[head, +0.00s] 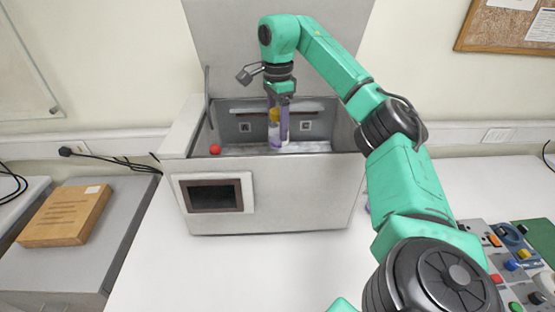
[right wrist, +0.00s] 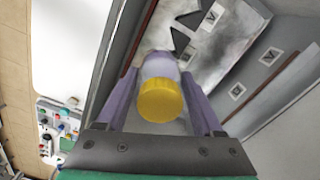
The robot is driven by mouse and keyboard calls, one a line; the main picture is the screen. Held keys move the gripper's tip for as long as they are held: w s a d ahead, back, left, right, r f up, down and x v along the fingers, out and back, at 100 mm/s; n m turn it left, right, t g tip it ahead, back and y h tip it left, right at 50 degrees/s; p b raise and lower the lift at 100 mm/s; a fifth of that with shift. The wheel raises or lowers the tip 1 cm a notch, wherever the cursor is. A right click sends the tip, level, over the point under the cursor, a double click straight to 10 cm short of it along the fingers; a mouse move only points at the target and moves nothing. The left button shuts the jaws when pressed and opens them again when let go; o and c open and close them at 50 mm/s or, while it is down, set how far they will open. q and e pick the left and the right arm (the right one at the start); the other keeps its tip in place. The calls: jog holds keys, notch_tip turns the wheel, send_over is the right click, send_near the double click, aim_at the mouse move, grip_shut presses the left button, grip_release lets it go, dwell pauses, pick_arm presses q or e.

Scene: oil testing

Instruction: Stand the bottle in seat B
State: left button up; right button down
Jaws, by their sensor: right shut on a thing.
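The bottle has a yellow cap (head: 274,116) and a pale, see-through body. It stands about upright in the head view, cap up. My right gripper (head: 279,138) points down into the open grey-white machine (head: 265,195), its purple fingers shut on the bottle. In the right wrist view the yellow cap (right wrist: 161,100) lies between the two fingers. The bottle's lower end is inside the machine's chamber; I cannot tell whether it touches the floor. Small square marked labels (head: 245,127) (head: 306,126) are on the chamber's back wall; their letters are unclear. My left gripper is not in view.
The machine's lid (head: 215,45) stands raised behind the chamber. A red knob (head: 214,149) sits at the chamber's left, near a thin upright lever. A control panel (head: 520,265) with coloured buttons is at right. A cardboard box (head: 65,215) lies at left. The white table in front is clear.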

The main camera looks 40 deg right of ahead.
jog(key=shift+s+a+f, duration=0.15)
jog(key=shift+s+f, duration=0.05)
jog(key=shift+f, duration=0.2)
jog(key=shift+s+a+f, duration=0.15)
jog(key=shift+f, duration=0.2)
jog(key=f, duration=1.4)
jog(key=shift+w+d+f, duration=0.15)
jog(key=shift+w+d, duration=0.05)
jog(key=shift+w+d+f, duration=0.15)
jog(key=shift+w+f, duration=0.05)
jog(key=shift+f, duration=0.1)
jog(key=shift+c, duration=0.2)
grip_release()
jog(key=shift+r, duration=0.1)
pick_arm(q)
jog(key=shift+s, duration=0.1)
pick_arm(e)
jog(key=shift+r, duration=0.1)
